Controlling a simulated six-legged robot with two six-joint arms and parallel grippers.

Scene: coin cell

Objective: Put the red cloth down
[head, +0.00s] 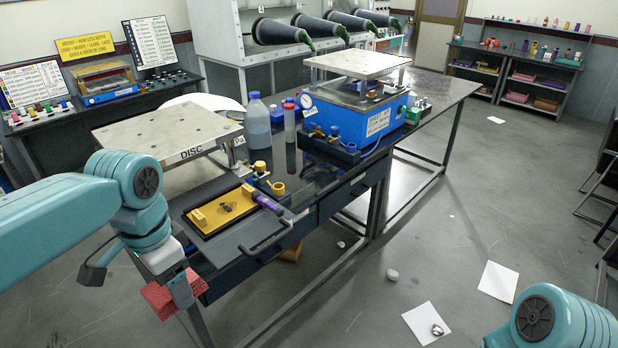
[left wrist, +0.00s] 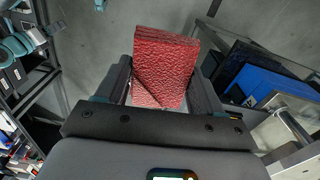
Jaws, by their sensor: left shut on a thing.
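The red cloth (head: 172,295) is a folded, textured square. It hangs below my left gripper (head: 180,289) in the head view, beside the near left corner of the dark workbench (head: 262,262). In the left wrist view the cloth (left wrist: 163,65) sits between the two dark fingers of my left gripper (left wrist: 163,88), which is shut on it. Grey floor shows behind the cloth there. Of my right arm only a teal link shows at the lower right of the head view; its gripper is out of frame.
A black tray with a yellow plate (head: 222,210) and a purple-handled tool (head: 265,202) lies on the bench's near end. A metal DISC platform (head: 165,133), bottles (head: 257,122) and a blue machine (head: 355,105) stand behind. White sheets (head: 426,323) lie on the floor.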

